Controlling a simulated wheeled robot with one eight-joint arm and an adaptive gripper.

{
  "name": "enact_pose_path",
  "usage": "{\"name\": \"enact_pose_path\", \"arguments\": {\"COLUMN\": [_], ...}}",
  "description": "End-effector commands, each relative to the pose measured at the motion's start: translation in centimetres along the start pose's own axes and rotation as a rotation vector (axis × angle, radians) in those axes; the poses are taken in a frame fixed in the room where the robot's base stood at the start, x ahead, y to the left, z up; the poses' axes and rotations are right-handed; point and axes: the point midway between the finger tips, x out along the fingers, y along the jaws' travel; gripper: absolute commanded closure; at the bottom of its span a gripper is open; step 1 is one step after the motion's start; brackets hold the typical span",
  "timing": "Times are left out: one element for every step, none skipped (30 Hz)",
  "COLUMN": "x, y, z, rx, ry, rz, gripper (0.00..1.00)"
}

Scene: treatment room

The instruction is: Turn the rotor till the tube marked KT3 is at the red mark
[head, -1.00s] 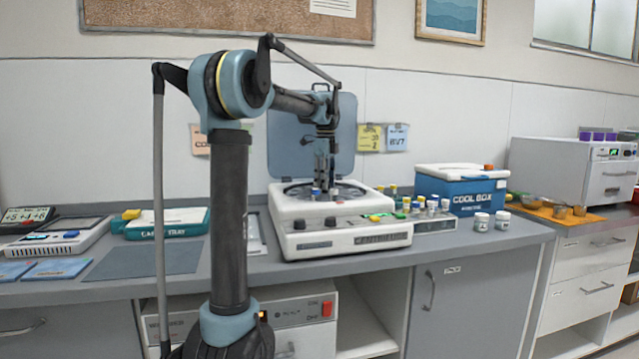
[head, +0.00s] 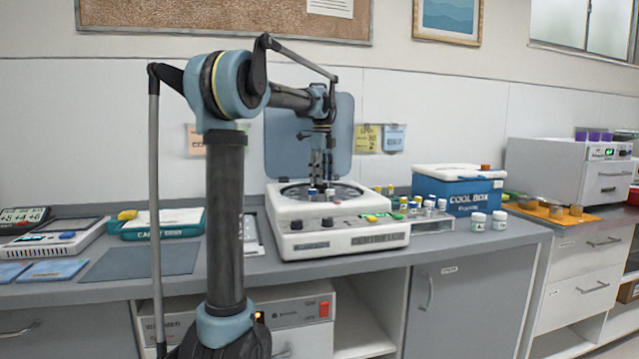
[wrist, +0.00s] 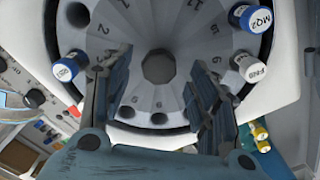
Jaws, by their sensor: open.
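The centrifuge (head: 345,240) stands on the bench with its lid raised. Its grey rotor (wrist: 158,22) has numbered slots around a faceted central hub (wrist: 158,66). The rotor holds a blue-capped tube marked MQ2 (wrist: 253,19) and a white-capped tube that seems marked FN8 (wrist: 249,68), both at the right, and another blue-capped tube (wrist: 68,68) at the left, its label too small to read surely. My gripper (wrist: 157,60) points down over the rotor, its open fingers on either side of the hub with nothing between them.
A rack of capped tubes (head: 432,222) and a blue cool box (head: 460,192) stand right of the centrifuge, with two white jars (head: 489,221) beside them. The raised lid (head: 283,150) is close behind my arm. A grey mat (head: 140,262) lies bare at the left.

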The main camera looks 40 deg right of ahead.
Motion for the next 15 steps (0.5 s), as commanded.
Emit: {"name": "enact_pose_path", "arguments": {"x": [-0.9, -1.4, -2.2, -2.8, -3.4, -4.1, -4.7, -5.2, -6.0, -6.4, -6.9, -7.5, -7.9, -8.3, -8.7], "y": [0.0, 0.0, 0.0, 0.0, 0.0, 0.0, 0.0, 0.0, 0.0, 0.0, 0.0, 0.0, -0.1, -0.1, -0.1], "z": [0.0, 0.0, 0.0, 0.0, 0.0, 0.0, 0.1, 0.1, 0.1, 0.1, 0.1, 0.1, 0.1, 0.1, 0.1], "rx": [0.000, 0.000, 0.000, 0.000, 0.000, 0.000, 0.000, 0.000, 0.000, 0.000, 0.000, 0.000, 0.000, 0.000, 0.000], "ry": [0.000, 0.000, 0.000, 0.000, 0.000, 0.000, 0.000, 0.000, 0.000, 0.000, 0.000, 0.000, 0.000, 0.000, 0.000], "rz": [0.000, 0.000, 0.000, 0.000, 0.000, 0.000, 0.000, 0.000, 0.000, 0.000, 0.000, 0.000, 0.000, 0.000, 0.000], "gripper": [0.45, 0.45, 0.45, 0.45, 0.45, 0.45, 0.45, 0.45, 0.45, 0.45, 0.45, 0.45, 0.45, 0.45, 0.45]}}
